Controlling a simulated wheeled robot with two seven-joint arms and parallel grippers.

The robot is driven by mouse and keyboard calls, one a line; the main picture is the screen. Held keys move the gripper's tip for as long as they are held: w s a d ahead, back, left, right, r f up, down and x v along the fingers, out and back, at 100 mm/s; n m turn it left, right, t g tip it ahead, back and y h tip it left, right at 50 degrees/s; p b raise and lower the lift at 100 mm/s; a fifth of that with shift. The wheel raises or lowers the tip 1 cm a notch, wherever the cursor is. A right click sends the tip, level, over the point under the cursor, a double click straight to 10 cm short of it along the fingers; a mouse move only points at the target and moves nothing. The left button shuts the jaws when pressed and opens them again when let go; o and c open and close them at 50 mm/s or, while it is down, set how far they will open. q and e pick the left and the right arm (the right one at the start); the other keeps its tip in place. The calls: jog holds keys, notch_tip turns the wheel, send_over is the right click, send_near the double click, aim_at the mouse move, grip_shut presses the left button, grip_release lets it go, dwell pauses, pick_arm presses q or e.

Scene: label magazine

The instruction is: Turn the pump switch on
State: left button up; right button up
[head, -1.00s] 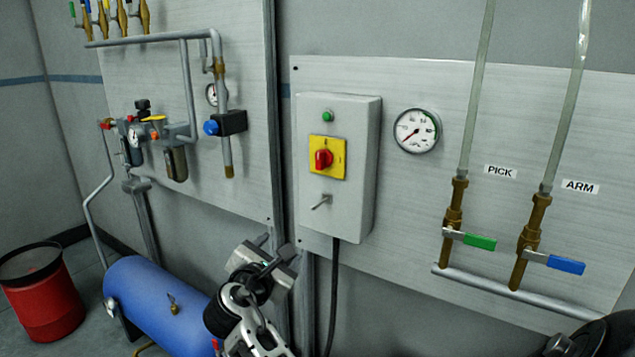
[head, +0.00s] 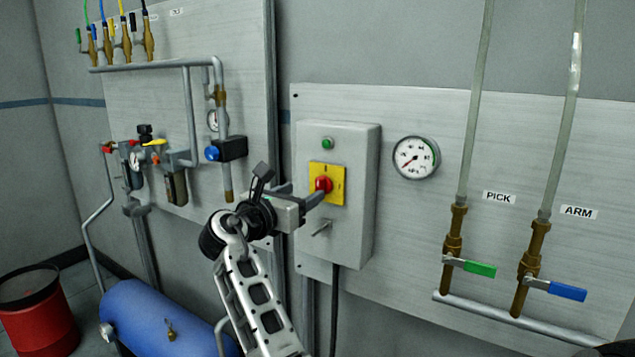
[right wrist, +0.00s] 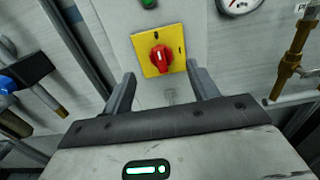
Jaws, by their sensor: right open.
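A grey control box (head: 358,235) on the wall panel carries a red rotary knob (head: 324,184) on a yellow plate (head: 327,172). A green lamp (head: 327,143) sits above it and a small metal toggle lever (head: 322,229) below. My right gripper (head: 303,193) is open and empty, just in front of the box. In the right wrist view the knob (right wrist: 161,58) appears between and beyond the fingertips (right wrist: 160,72); contact cannot be told. The label marking the pump switch is not readable. My left gripper is not in view.
A round gauge (head: 416,157) is right of the box. PICK (head: 478,268) and ARM (head: 566,291) valves stand further right. Pipework with a blue knob (head: 212,153) is on the left panel. A blue tank (head: 150,315) and red bin (head: 38,318) are below.

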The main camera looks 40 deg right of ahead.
aim_at(318, 184)
jog(key=x, duration=0.7)
jog(key=shift+w+d, duration=0.1)
jog(key=shift+d, duration=0.05)
jog(key=c, duration=1)
